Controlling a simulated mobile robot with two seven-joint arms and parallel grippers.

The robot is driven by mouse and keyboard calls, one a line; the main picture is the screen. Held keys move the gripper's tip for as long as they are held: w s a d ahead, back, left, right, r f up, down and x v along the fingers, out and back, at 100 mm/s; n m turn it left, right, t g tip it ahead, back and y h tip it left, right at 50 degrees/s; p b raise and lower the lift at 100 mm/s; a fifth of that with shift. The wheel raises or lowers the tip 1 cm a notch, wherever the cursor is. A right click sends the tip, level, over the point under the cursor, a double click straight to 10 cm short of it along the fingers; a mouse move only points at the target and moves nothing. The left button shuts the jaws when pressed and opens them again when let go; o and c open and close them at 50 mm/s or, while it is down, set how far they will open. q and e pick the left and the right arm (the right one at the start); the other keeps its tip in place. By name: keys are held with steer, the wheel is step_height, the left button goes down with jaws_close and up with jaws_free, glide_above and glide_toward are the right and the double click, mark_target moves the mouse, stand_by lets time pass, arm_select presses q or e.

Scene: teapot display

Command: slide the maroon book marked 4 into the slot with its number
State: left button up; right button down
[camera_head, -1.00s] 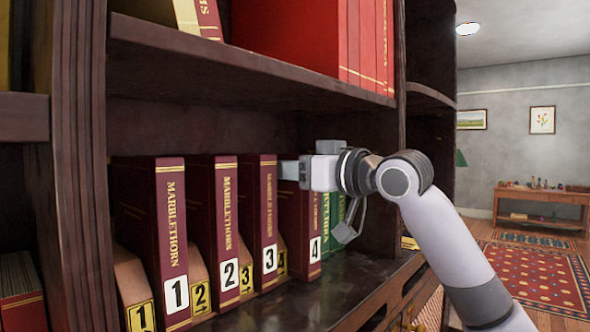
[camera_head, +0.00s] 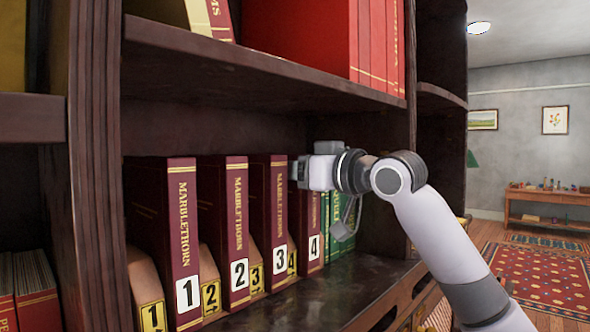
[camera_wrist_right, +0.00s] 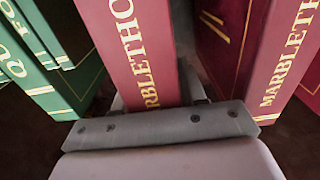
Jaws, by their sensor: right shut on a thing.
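The maroon book marked 4 (camera_head: 314,222) stands upright on the shelf, right of the book marked 3 (camera_head: 279,210). Its spine faces out, roughly in line with the other maroon spines. The yellow tag 4 (camera_head: 292,262) shows on a tan divider just left of it, partly hidden. My right gripper (camera_head: 298,173) is shut on the book's upper part and hides its top in the head view. In the right wrist view the book (camera_wrist_right: 135,50) stands between the jaws of my right gripper (camera_wrist_right: 160,110). My left gripper is not in view.
Maroon books 1 (camera_head: 182,240) and 2 (camera_head: 233,220) stand to the left with tagged tan dividers. Green books (camera_head: 340,225) stand close on the right. The upper shelf board (camera_head: 260,75) runs above my gripper; a dark upright (camera_head: 400,190) stands to the right.

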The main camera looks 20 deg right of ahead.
steer(key=shift+w+a+r, duration=0.1)
steer(key=shift+r, duration=0.05)
steer(key=c, duration=0.6)
jaws_free()
steer(key=shift+o, duration=0.2)
steer(key=b+v, duration=0.2)
steer(key=v, duration=0.5)
